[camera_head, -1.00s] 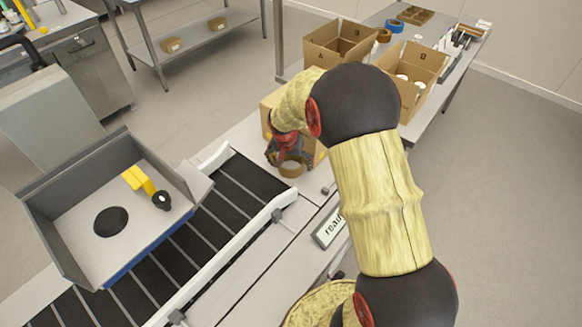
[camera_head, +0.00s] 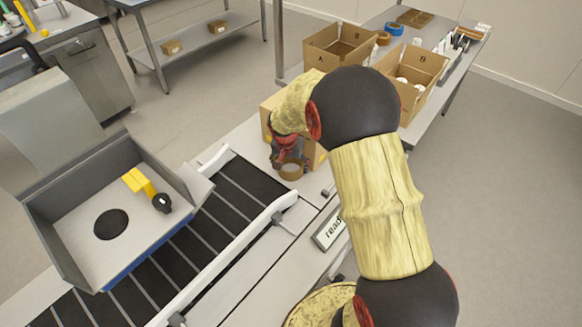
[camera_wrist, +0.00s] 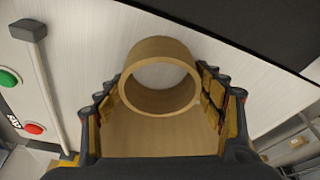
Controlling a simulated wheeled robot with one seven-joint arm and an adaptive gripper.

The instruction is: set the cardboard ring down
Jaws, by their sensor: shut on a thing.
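The cardboard ring (camera_wrist: 190,90) is a tan, hollow roll, held between the two fingers of my gripper (camera_wrist: 172,100) in the wrist view. Through its opening I see the pale table surface. In the head view the ring (camera_head: 291,172) hangs at or just above the worktop beside the end of the conveyor, below my gripper (camera_head: 288,160). My gripper is shut on it. I cannot tell whether the ring touches the surface. A cardboard box (camera_head: 318,153) stands close behind my gripper, partly hidden by my arm.
The dark conveyor (camera_head: 240,190) with a white rail runs left of the ring. Open boxes A (camera_head: 325,52) and B (camera_head: 432,68) are on the back table. In the wrist view, green and red buttons (camera_wrist: 10,77) are at left.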

